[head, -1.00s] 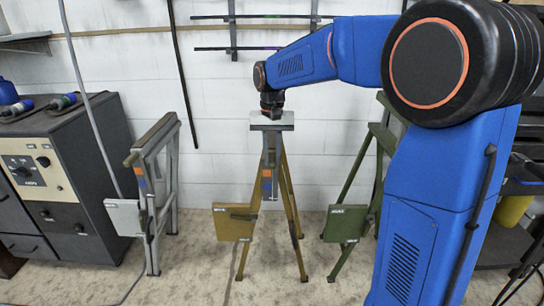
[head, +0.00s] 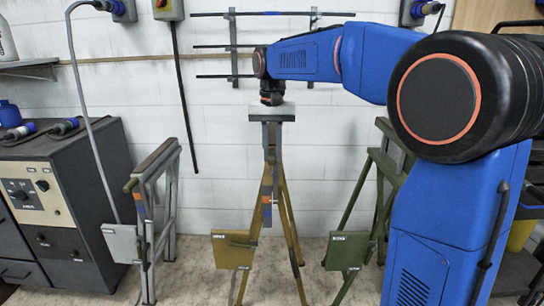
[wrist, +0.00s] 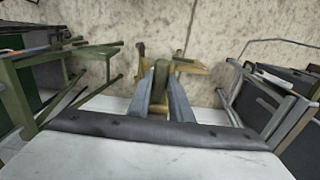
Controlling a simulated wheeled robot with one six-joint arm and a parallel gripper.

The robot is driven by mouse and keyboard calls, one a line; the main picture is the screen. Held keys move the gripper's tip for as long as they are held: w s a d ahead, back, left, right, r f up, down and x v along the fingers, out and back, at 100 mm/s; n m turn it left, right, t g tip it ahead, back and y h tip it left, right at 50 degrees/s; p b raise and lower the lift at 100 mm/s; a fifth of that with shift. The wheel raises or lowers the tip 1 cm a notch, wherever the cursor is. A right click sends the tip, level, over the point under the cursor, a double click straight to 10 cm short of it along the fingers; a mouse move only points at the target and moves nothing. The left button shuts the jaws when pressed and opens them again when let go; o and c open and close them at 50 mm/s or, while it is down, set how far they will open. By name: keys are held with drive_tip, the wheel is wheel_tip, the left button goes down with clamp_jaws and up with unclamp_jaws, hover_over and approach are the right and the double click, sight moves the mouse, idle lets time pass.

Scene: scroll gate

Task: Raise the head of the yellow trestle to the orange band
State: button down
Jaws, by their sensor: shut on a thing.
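The yellow trestle (head: 284,215) stands upright in the middle of the head view, on splayed legs. A grey upright runs down its middle, and a small orange band (head: 267,199) shows low on it. My gripper (head: 272,135) points straight down over the top of the trestle. In the wrist view, its two grey fingers are closed on both sides of the olive trestle head (wrist: 160,75). In the head view the gripper mostly hides that head, so its exact level against the band cannot be told.
A silver trestle (head: 150,215) stands to the left and a green trestle (head: 362,205) to the right. A dark cabinet (head: 70,200) is at far left. A white wall with bars (head: 232,50) is close behind. Some bare floor lies between the trestles.

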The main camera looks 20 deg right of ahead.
drive_tip(key=c, duration=1.6)
unclamp_jaws()
drive_tip(key=shift+r, duration=0.1)
wheel_tip(320, 180, up, 17)
drive_tip(key=shift+r, duration=0.15)
drive_tip(key=s+d+f+n+t, duration=0.1)
drive_tip(key=s+d+f, duration=0.1)
drive_tip(key=s+f, duration=0.9)
drive_tip(key=s+d+f+n+t, duration=0.1)
drive_tip(key=s+d+f+t, duration=0.1)
drive_tip(key=s+f, duration=0.8)
drive_tip(key=s+d+f+n+t, duration=0.1)
drive_tip(key=s+d+f, duration=0.1)
drive_tip(key=s+f, duration=0.9)
drive_tip(key=shift+s+d+f+n+t, duration=0.3)
drive_tip(key=shift+s+d+t, duration=0.1)
drive_tip(key=shift+s, duration=0.3)
